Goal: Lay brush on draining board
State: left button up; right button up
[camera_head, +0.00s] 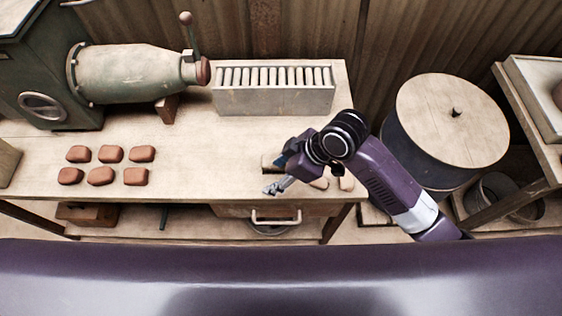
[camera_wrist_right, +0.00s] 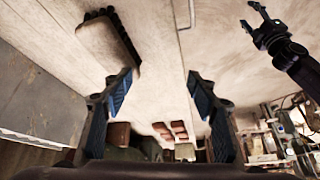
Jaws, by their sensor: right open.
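A brush (camera_wrist_right: 107,42) with a pale block and dark bristles lies on the bench top in the right wrist view. In the head view, a pale piece that looks like it shows at the bench's front (camera_head: 270,160), partly hidden by my gripper. My right gripper (camera_head: 274,177) is open and empty, beside the brush and apart from it. Its two blue-padded fingers are spread in the wrist view (camera_wrist_right: 160,85). A pale slatted rack (camera_head: 275,101), possibly the draining board, stands at the back right of the bench. My left gripper (camera_wrist_right: 255,17) shows open in the wrist view's upper right.
Several red clay tiles (camera_head: 110,154) lie in two rows on the left of the bench (camera_head: 215,150). A green press (camera_head: 135,73) stands behind them. A drawer handle (camera_head: 276,219) juts out below the front edge. A round lidded drum (camera_head: 452,115) stands at right. The bench middle is clear.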

aim_at(268, 167)
jog(key=w+n, duration=0.1)
jog(key=w, duration=0.1)
jog(key=w+d+r+n+g, duration=0.1)
jog(key=w, duration=0.1)
jog(key=w+d+n+h, duration=0.1)
jog(key=w, duration=0.1)
jog(key=shift+w+d+r+n+g, duration=0.15)
jog(key=shift+d+r+n+g, duration=0.05)
jog(key=shift+r+n+g, duration=0.15)
jog(key=shift+w+p+x, duration=0.1)
jog(key=shift+p+x, duration=0.2)
jog(key=shift+x, duration=1.65)
jog(key=shift+w+p+x, duration=0.15)
jog(key=shift+p+x, duration=0.15)
jog(key=shift+x, duration=1.6)
jog(key=c, duration=1.3)
jog(key=shift+r, duration=0.1)
jog(key=shift+c, duration=0.2)
